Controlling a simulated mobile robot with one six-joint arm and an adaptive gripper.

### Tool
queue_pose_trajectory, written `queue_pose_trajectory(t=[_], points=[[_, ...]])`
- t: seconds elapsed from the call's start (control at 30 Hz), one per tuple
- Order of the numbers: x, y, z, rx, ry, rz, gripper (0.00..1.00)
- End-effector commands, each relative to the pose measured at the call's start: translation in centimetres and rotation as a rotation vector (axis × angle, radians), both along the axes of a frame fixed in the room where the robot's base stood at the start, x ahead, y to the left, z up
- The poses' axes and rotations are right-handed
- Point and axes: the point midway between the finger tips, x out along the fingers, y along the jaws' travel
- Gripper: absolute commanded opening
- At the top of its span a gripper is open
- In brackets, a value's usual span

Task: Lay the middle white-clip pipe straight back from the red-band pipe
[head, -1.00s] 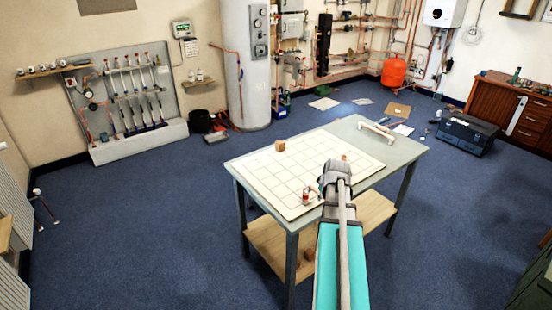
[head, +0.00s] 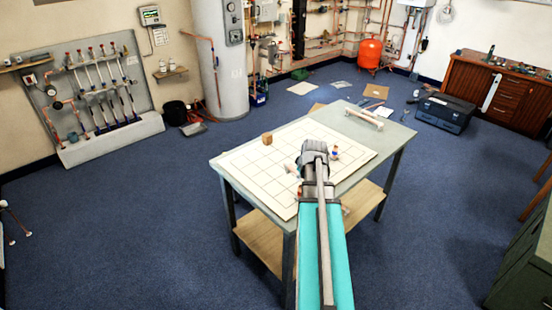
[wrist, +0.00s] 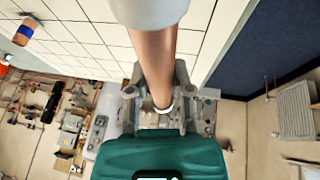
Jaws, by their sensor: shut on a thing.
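My gripper (wrist: 160,98) is shut on a copper pipe (wrist: 156,55) in the wrist view. The pipe has a pale, wide end at the top of that view and a thin white ring (wrist: 165,108) near the jaws. In the head view, my gripper (head: 315,150) is over the white gridded board (head: 250,163) on the table, and the arm hides the held pipe. A small fitting with a coloured band (head: 335,152) shows just right of the gripper, and a pale piece (head: 291,168) just left. I cannot make out a red-band pipe surely.
A wooden block (head: 267,139) stands at the board's back left. A pale bar-shaped piece (head: 364,117) lies on the bare back right of the table (head: 396,132). A toolbox (head: 444,112) stands on the floor beyond. The carpet around the table is open.

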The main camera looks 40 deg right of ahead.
Motion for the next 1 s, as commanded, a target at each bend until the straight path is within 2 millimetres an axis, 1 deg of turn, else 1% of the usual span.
queue_pose_trajectory(t=[0.33,0.47,0.57,0.8,0.9,1.0], points=[[0.8,0.8,0.0,0.0,0.0,0.016,0.0],[2.0,0.6,-0.2,0.0,0.0,0.02,0.0],[3.9,0.1,-0.5,0.0,0.0,0.02,0.0],[10.5,-0.8,-1.4,-0.001,0.0,0.023,0.0],[12.9,-0.9,-1.6,0.0,0.0,0.022,0.0],[14.4,-0.9,-1.8,0.0,-0.001,0.021,0.0]])
